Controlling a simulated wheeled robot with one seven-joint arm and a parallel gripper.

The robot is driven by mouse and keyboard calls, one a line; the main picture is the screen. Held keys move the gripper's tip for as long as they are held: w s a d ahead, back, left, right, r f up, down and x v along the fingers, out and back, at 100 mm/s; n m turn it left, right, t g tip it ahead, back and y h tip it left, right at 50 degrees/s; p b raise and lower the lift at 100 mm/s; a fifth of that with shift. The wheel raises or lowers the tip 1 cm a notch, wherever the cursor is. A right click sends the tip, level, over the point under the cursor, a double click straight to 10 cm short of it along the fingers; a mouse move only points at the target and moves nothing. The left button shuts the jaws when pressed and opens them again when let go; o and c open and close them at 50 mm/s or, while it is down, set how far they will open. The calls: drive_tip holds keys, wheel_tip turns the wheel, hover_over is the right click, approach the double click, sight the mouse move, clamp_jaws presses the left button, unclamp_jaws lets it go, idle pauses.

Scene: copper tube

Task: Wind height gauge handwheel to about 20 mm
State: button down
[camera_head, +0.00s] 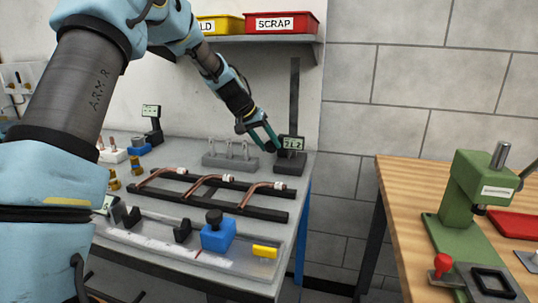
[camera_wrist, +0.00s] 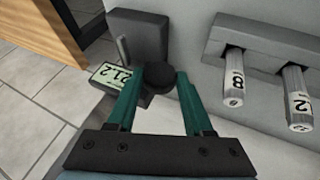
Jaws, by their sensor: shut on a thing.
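The height gauge (camera_head: 289,165) stands at the back right of the bench, with a dark base, a tall dark column and a small display. The display (camera_wrist: 115,74) shows in the wrist view and appears to read 21.2. The dark round handwheel (camera_wrist: 158,75) sits between my gripper's teal fingers in the wrist view. My gripper (camera_head: 272,144) is at the gauge's left side in the head view, where its fingers hide the handwheel. My gripper (camera_wrist: 160,84) is shut on the handwheel.
A grey block (camera_head: 230,161) with upright pins stands just left of the gauge. A dark rack with bent copper tubes (camera_head: 205,183) lies in front. A shelf (camera_head: 262,39) with yellow and red bins is above. A wooden table (camera_head: 400,185) with a green press stands right.

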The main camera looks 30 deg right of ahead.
drive_tip(key=shift+g+h+b, duration=0.3)
drive_tip(key=shift+h+b, duration=0.1)
drive_tip(key=shift+b, duration=0.2)
drive_tip(key=shift+c, duration=1.6)
unclamp_jaws()
drive_tip(key=shift+a, duration=0.1)
drive_tip(key=b+v, duration=0.2)
drive_tip(key=v, duration=0.8)
drive_tip(key=shift+a+r, duration=0.15)
drive_tip(key=shift+r, duration=0.15)
